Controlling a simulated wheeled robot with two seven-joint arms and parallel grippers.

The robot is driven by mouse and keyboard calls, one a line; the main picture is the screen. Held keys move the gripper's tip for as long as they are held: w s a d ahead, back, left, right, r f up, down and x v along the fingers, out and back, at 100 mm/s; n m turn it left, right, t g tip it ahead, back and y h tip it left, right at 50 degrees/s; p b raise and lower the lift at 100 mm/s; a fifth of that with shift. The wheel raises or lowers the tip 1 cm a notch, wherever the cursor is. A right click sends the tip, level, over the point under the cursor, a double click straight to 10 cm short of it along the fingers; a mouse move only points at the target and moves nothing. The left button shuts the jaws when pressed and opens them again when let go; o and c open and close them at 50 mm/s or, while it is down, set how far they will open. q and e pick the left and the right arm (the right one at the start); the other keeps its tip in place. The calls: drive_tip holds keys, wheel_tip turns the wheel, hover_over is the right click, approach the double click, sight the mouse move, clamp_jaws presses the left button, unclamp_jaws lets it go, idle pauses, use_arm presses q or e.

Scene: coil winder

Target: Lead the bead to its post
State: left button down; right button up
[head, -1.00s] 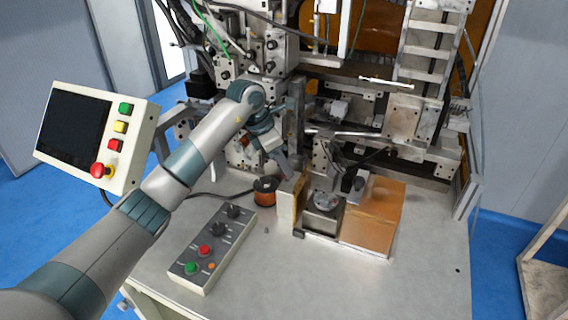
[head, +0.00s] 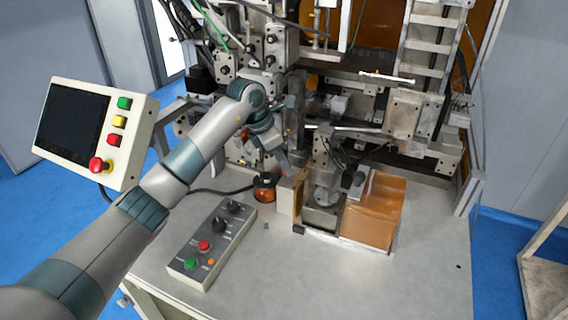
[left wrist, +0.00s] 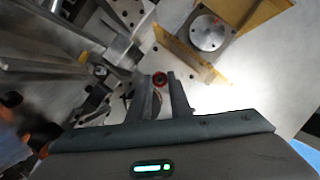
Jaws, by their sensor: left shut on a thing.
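My left arm reaches in from the left in the head view, and my left gripper (head: 279,160) points down above the table, just behind the copper wire spool (head: 265,188). In the left wrist view, the two fingers of my left gripper (left wrist: 160,92) are close together. A small red, round piece (left wrist: 158,79), which looks like the bead, sits between the fingertips and is held there. The bead is too small to make out surely in the head view. I cannot tell which part is its post. My right gripper is not in view.
A tan block (head: 290,194) and a metal block with a round disc (head: 325,197) stand right of the gripper, beside an orange-brown plate (head: 375,210). The winder's frame (head: 400,115) rises behind. A button box (head: 212,243) lies in front. The table's front right is clear.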

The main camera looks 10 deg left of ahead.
use_arm(q)
drive_tip(key=shift+f+b, duration=0.4)
drive_tip(key=shift+f, duration=0.2)
drive_tip(key=c, duration=1.5)
unclamp_jaws()
drive_tip(key=shift+c, duration=0.2)
drive_tip(key=shift+r, duration=0.1)
drive_tip(key=shift+s+a+r+b, duration=0.1)
drive_tip(key=shift+a+r+b, duration=0.15)
drive_tip(key=shift+r+b, duration=0.15)
drive_tip(key=b+v, duration=0.5)
drive_tip(key=v, duration=1.1)
drive_tip(key=shift+s, duration=0.15)
drive_tip(key=shift+a, duration=0.1)
